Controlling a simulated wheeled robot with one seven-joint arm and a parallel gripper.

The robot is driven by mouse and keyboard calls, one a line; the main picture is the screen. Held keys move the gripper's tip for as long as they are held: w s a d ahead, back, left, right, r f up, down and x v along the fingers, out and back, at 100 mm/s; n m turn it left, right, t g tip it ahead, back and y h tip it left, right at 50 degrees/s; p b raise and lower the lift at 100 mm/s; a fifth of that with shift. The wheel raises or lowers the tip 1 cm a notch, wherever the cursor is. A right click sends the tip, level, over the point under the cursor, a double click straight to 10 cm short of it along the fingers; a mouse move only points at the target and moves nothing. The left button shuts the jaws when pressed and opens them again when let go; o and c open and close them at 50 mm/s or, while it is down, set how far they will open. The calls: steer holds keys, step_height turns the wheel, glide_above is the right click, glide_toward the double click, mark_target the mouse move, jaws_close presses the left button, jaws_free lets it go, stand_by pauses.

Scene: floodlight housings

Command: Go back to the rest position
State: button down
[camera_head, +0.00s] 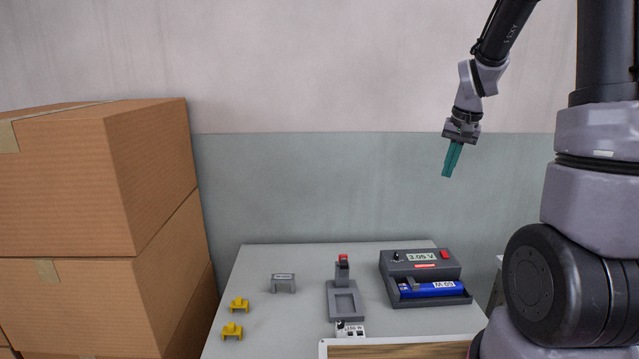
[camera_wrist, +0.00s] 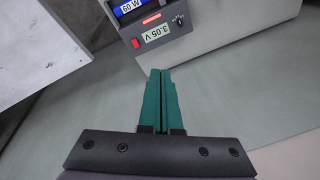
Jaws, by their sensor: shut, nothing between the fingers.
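My gripper (camera_head: 449,175) hangs in the air above the far right part of the grey table, in front of the wall, with its teal fingers pointing down. In the wrist view its two fingers (camera_wrist: 161,72) lie together, shut with nothing between them. It is well clear of everything on the table (camera_head: 262,262).
A tester (camera_head: 424,262) reading 3.05 V holds a blue cylinder (camera_head: 430,289) at the table's right. Stacked cardboard boxes (camera_head: 150,190) stand left.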

steer(key=s+a+r+t, duration=0.1)
steer(key=s+a+r, duration=0.2)
steer(key=s+r, duration=0.2)
steer(key=s+a+r+t+y, duration=0.1)
steer(key=s+a+r+t, duration=0.1)
steer(key=s+r, duration=0.3)
steer(key=s+a+r+n+t, duration=0.1)
steer(key=s+a+r, duration=0.2)
steer(key=s, duration=0.9)
step_height(320, 180, up, 3)
steer(key=shift+a+f, duration=0.2)
steer(key=shift+a, duration=0.15)
